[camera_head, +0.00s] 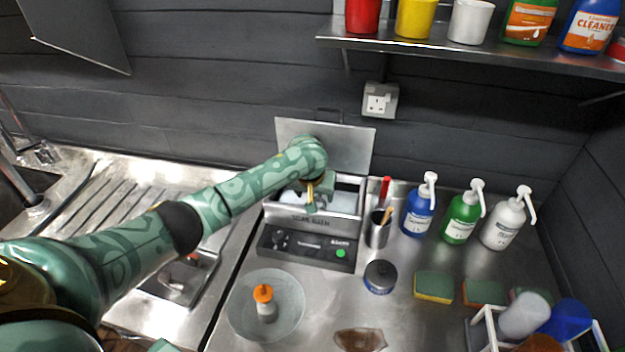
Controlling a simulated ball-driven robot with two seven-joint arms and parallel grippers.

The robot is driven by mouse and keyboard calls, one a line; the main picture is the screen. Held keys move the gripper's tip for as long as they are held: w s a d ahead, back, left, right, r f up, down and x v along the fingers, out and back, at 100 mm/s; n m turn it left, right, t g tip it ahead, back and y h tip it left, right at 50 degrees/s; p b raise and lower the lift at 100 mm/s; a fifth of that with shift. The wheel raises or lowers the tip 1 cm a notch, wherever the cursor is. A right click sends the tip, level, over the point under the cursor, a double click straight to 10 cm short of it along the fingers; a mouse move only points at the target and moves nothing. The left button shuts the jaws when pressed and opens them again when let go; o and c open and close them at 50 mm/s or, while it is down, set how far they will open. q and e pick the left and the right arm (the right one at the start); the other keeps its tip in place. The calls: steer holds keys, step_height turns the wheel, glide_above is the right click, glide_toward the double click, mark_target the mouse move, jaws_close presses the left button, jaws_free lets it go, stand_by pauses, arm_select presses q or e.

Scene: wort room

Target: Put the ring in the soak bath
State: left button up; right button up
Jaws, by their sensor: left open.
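The soak bath (312,222) is a steel box with lettering on its front, and its lid (345,146) stands open behind it. Pale bluish liquid shows inside. My left gripper (312,197) is over the bath opening, pointing down, with its fingers at or just above the liquid. It is open, and my own arm and wrist hide part of the bath. I cannot make out the ring; the gripper or bath wall may hide it. My right gripper is not in view.
A steel pot with tools (378,236) stands right of the bath, near pump bottles (461,218). A grey disc (240,312) bears an orange-topped object (265,303). A round tin (380,277) and sponges (433,287) lie in front. A shelf (470,57) overhangs the back right.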

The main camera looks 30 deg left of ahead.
arm_select(q)
steer(key=p+v, duration=0.1)
steer(key=v, duration=0.3)
steer(key=shift+c, duration=0.3)
stand_by(0.9)
